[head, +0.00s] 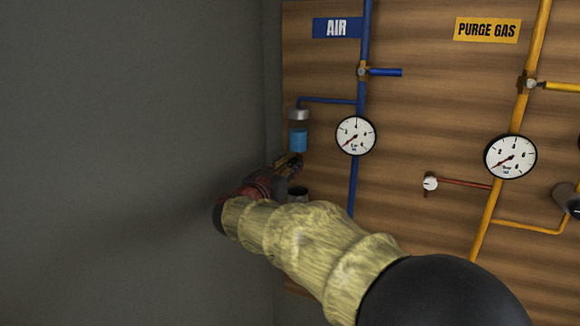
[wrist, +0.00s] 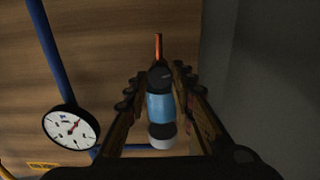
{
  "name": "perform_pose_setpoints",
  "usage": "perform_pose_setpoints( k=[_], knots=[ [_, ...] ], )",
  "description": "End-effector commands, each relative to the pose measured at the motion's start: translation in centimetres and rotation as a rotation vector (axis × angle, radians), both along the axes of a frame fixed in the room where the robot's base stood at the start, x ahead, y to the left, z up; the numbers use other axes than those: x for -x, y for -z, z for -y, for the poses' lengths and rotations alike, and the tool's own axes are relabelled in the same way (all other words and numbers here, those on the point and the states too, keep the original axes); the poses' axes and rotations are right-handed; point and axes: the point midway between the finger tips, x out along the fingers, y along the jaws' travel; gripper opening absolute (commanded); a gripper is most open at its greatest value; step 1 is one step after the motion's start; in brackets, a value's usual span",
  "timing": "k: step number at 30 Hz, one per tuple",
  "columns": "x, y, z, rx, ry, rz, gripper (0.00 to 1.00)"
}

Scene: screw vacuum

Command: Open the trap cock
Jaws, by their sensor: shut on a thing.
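The trap is a clear-blue cylinder (head: 298,138) with a grey cap, hanging from a thin blue pipe at the left edge of the wooden panel. It also shows upside down in the wrist view (wrist: 160,105). The trap cock (wrist: 160,77) is a dark piece at the end of the blue cylinder, with a copper-coloured stem beyond it. My gripper (head: 296,161) is just below the cylinder. In the wrist view its fingers (wrist: 158,74) stand on both sides of the cock, shut on it. The cock is hidden by my fingers in the head view.
A grey wall (head: 130,140) is close on the left. A blue air pipe (head: 366,40) with a gauge (head: 355,135) is right of the trap. A yellow purge gas pipe (head: 533,60) and another gauge (head: 510,156) are farther right. A dark cup-like part (head: 298,193) sits below my gripper.

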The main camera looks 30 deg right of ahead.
Motion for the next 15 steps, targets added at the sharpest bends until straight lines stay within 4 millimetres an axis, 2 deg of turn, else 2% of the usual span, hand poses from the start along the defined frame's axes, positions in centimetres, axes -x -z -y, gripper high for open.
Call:
perform_pose_setpoints(
  k=[15],
  knots=[
    [0.02,0.34,-0.06,0.068,-0.001,-0.082,0.0]
  ],
)
